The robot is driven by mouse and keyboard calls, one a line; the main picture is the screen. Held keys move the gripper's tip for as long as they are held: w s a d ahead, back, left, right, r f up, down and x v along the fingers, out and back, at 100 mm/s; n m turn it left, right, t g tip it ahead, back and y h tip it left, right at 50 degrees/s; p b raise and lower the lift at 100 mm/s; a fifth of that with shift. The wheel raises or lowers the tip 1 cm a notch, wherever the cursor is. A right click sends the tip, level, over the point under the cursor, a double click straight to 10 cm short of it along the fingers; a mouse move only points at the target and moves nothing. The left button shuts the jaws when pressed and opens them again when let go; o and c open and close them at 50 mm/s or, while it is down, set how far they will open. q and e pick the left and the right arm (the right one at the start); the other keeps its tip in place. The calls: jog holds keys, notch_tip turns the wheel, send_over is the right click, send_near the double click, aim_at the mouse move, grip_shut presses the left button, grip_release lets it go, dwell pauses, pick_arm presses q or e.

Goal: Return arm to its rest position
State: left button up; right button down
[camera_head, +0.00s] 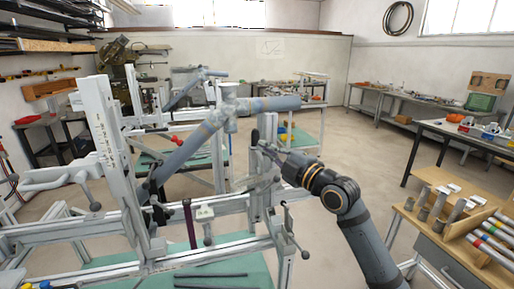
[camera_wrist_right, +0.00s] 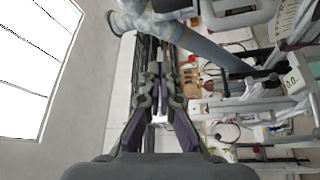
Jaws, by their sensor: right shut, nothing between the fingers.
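My right arm rises from the lower right in the head view. Its gripper (camera_head: 262,143) is at the right upright of the frame jig (camera_head: 107,150), just below a blue-grey tube (camera_head: 268,104). In the wrist view the right gripper's fingers (camera_wrist_right: 158,75) are together with nothing between them. Grey-blue tubes (camera_wrist_right: 205,45) pass close above and to the right of the fingers there. I cannot tell whether the gripper touches the jig. My left arm and gripper are not in view.
A wooden bench (camera_head: 450,240) with tube pieces in holders stands at the right. Dark rods (camera_head: 210,274) lie on the jig's green base. Clear floor (camera_head: 350,150) lies behind my right arm, between the jig and the right-hand benches.

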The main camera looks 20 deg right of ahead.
jog(key=s+a+f+m+g+h, duration=0.1)
jog(key=s+f+m+g+h, duration=0.2)
jog(key=f, duration=1)
jog(key=s+f+m+g+h, duration=0.25)
jog(key=s+f+m, duration=0.35)
jog(key=f, duration=0.7)
jog(key=s+d+f+m+g+h, duration=0.2)
jog(key=s+f+m+g, duration=0.25)
jog(key=s+f, duration=0.4)
jog(key=s+d+f+m+g+h, duration=0.2)
jog(key=s+f+m+g, duration=0.3)
jog(key=s, duration=0.7)
jog(key=s+d+f, duration=0.1)
jog(key=d+f, duration=0.1)
jog(key=f, duration=1.2)
jog(key=s+d+f, duration=0.1)
jog(key=s+f, duration=0.1)
jog(key=f, duration=1.2)
jog(key=s+d+f+g, duration=0.1)
jog(key=s+f, duration=1.5)
jog(key=s, duration=0.2)
jog(key=shift+s+d+m+g, duration=0.15)
jog(key=shift+s+m+g, duration=0.15)
jog(key=shift+m, duration=0.15)
